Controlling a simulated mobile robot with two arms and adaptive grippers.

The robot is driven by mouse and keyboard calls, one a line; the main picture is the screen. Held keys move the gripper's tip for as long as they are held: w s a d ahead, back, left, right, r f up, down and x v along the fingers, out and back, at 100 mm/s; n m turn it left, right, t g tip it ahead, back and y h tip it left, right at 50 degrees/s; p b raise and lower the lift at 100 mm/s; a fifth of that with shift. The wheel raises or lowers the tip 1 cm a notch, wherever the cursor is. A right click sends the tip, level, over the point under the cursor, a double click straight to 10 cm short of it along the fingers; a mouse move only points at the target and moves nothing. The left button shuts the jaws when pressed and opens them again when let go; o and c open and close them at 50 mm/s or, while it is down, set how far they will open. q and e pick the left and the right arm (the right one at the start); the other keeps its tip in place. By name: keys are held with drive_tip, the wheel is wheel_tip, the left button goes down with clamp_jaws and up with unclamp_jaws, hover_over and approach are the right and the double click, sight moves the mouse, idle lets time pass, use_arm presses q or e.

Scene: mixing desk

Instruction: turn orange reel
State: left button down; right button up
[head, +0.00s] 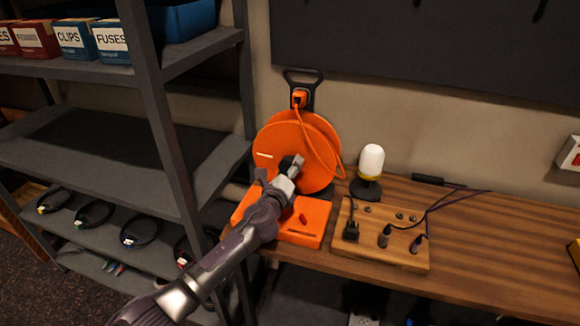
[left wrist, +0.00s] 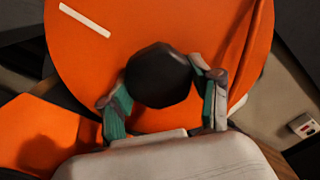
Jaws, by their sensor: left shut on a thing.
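The orange reel (head: 280,142) stands upright on the wooden desk against the wall, on an orange base (head: 307,226). It has a white line mark at its left. An orange cable runs from the plug at its top down over its right side. In the left wrist view the reel's face (left wrist: 115,60) fills much of the picture, with a dark round knob (left wrist: 158,76) on it. My left gripper (head: 291,167) is shut on the knob; its fingers lie on either side of the knob in the left wrist view (left wrist: 160,100). My right gripper is not in view.
A grey shelf rack (head: 185,125) stands close at the left, with labelled boxes on top and coiled cables below. Right of the reel are a white-topped lamp (head: 370,161) and a wooden socket board (head: 395,257) with cables.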

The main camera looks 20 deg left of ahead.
use_arm(q)
drive_tip(key=shift+f+m+p, duration=0.15)
drive_tip(key=shift+m+p, duration=0.25)
drive_tip(key=shift+m, duration=1.3)
drive_tip(key=shift+c, duration=1.2)
unclamp_jaws()
drive_tip(key=s, duration=1.2)
drive_tip(key=shift+a, duration=0.25)
